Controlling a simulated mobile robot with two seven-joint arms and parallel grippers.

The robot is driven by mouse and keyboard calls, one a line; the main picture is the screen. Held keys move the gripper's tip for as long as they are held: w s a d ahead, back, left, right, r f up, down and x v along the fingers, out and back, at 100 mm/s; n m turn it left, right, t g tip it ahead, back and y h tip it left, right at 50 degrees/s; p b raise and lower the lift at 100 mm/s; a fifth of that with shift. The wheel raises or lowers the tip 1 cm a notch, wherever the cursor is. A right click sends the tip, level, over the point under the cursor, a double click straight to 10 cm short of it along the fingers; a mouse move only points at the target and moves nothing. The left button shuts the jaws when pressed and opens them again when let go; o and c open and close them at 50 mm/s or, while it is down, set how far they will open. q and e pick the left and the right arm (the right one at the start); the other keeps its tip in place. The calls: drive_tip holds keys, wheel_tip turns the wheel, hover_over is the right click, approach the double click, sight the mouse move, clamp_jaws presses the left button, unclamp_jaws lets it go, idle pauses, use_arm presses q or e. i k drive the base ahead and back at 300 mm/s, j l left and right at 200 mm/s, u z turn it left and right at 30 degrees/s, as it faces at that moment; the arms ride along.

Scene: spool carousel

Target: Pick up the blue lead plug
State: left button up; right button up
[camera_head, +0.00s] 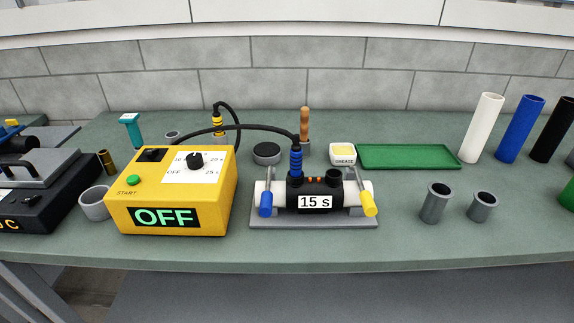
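The blue lead plug (296,162) stands upright on the left part of the black fitting (331,185) labelled "15 s". Its black cable arcs left from its top toward the yellow control box (172,215), whose display reads "OFF". A second plug with yellow rings (217,121) stands upright behind the box. The fitting joins white pipe (354,193) in a grey clamp base (312,223). Clamp levers with a blue handle (265,204) and a yellow handle (368,204) flank it. Neither of my grippers is in view.
A grease tub (343,154), a green tray (408,157) and a wooden-handled tool (304,124) stand behind the clamp. Grey fittings (437,205) and upright pipes (482,128) are at right. A black machine (35,195) is at far left. The bench front is clear.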

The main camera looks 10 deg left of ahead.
sight(296, 152)
drive_tip(key=i+l+u, duration=0.1)
drive_tip(key=l+u, duration=0.15)
drive_tip(key=u, duration=0.15)
drive_tip(key=l+u, duration=0.25)
drive_tip(key=u, duration=0.15)
drive_tip(key=l+u, duration=0.3)
drive_tip(key=l, duration=1.75)
